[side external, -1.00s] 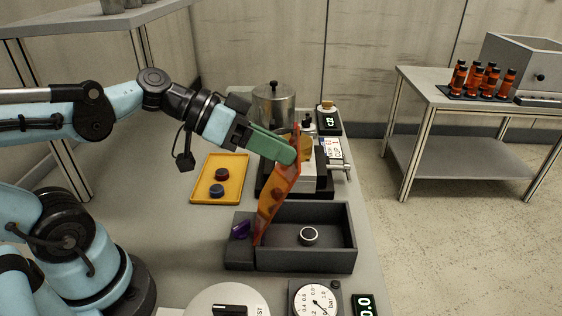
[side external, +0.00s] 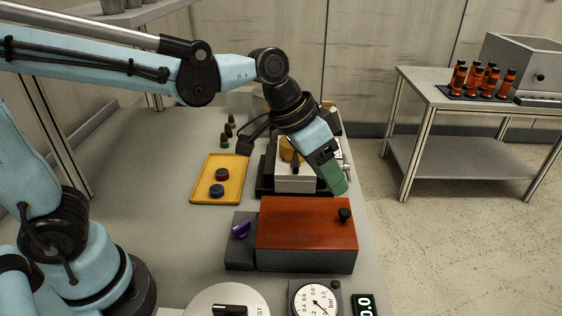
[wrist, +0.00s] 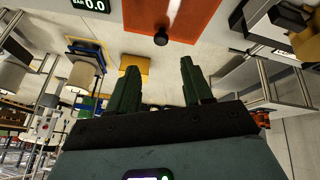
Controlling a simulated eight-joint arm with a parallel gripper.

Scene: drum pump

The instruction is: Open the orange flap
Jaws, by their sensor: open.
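The orange flap (side external: 300,225) lies shut and flat over the dark grey box (side external: 305,262). A black knob (side external: 344,215) stands at its far right corner. My gripper (side external: 338,188) is just beyond and above that knob, apart from it, with green fingers pointing down and right. In the wrist view, my gripper (wrist: 160,67) is open and empty, fingers spread. The flap (wrist: 180,15) is at the top there, with its knob (wrist: 161,37) ahead between the fingertips. The box's inside is hidden under the flap.
A purple knob (side external: 241,229) sits on the dark block left of the box. The pump device (side external: 296,183) stands behind. A round gauge (side external: 316,301) and a display (side external: 363,306) are in front.

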